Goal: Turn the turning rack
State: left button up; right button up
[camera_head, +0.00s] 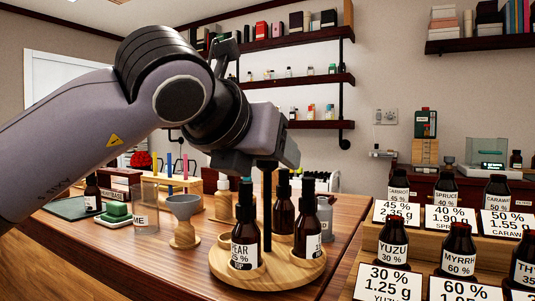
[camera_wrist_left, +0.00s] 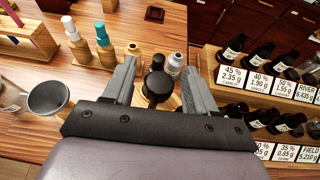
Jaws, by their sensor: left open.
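The turning rack (camera_head: 237,272) is a round wooden turntable on the table. It carries dark bottles, including a PEAR 25% bottle (camera_head: 244,245) at the front left and another (camera_head: 307,228) at the right. A dark upright post (camera_head: 267,205) rises from its middle. My left gripper (camera_head: 268,163) is above the rack, pointing down near the post's top; its fingertips are hard to make out there. In the left wrist view the gripper (camera_wrist_left: 160,68) is open, with a black round-topped part (camera_wrist_left: 157,85) between its fingers; contact cannot be told. My right gripper is not in view.
A stepped wooden stand (camera_head: 372,233) with labelled bottles stands close on the right. The table front (camera_head: 150,275) is clear.

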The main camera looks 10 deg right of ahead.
aim_at(243, 182)
pick_arm(q)
jog(key=v, duration=0.7)
jog(key=shift+r, duration=0.1)
jog(key=shift+a, duration=0.1)
